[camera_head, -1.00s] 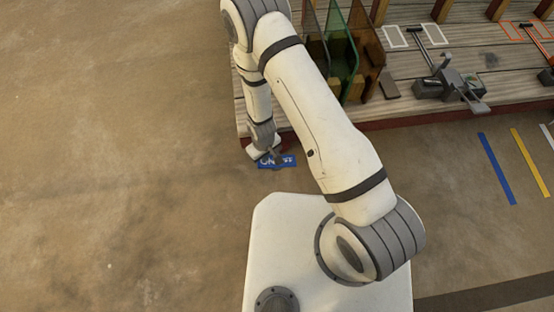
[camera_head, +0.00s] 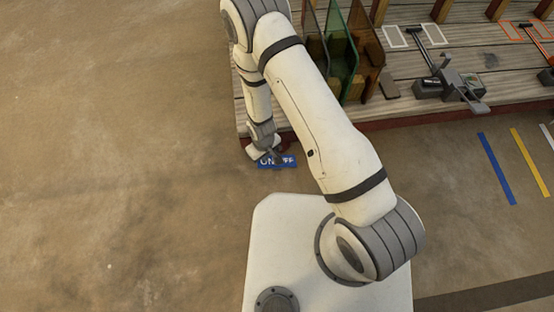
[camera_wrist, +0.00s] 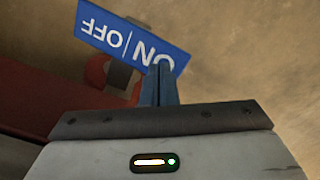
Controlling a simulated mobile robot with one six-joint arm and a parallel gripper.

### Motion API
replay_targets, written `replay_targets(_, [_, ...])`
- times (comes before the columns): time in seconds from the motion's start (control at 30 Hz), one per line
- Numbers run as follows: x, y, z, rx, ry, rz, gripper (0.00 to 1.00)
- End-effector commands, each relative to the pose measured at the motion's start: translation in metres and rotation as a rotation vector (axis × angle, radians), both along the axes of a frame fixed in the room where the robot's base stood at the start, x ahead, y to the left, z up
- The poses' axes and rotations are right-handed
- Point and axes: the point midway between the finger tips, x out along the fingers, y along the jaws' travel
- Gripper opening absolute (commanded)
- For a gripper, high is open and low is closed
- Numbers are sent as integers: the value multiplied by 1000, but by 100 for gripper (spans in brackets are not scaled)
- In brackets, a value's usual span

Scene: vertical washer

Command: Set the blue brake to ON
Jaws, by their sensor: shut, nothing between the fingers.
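The blue ON/OFF plate (camera_head: 290,161) of the brake lies just off the wooden deck's near left corner, partly covered by my gripper in the head view. In the wrist view the plate (camera_wrist: 112,30) shows large, with its lettering upside down and the ON end nearer my fingers. A dark red curved part (camera_wrist: 97,70) and a grey piece (camera_wrist: 119,74) show below it. My gripper (camera_wrist: 162,72) is shut and empty, its fingertips overlapping the ON end in the picture. I cannot tell whether they touch it. No brake lever can be clearly made out.
The wooden deck (camera_head: 420,95) with a red edge lies behind and right of the plate. Tinted upright panels (camera_head: 340,50) and a grey clamp-like fixture (camera_head: 455,85) stand on it. The floor at left is clear. Coloured stripes mark the right floor.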

Motion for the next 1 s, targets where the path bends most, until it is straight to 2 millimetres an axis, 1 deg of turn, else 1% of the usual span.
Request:
replay_targets(0.53, [0,0,-1,0,0,0,0])
replay_targets(1.0, [0,0,-8,0,0,0,0])
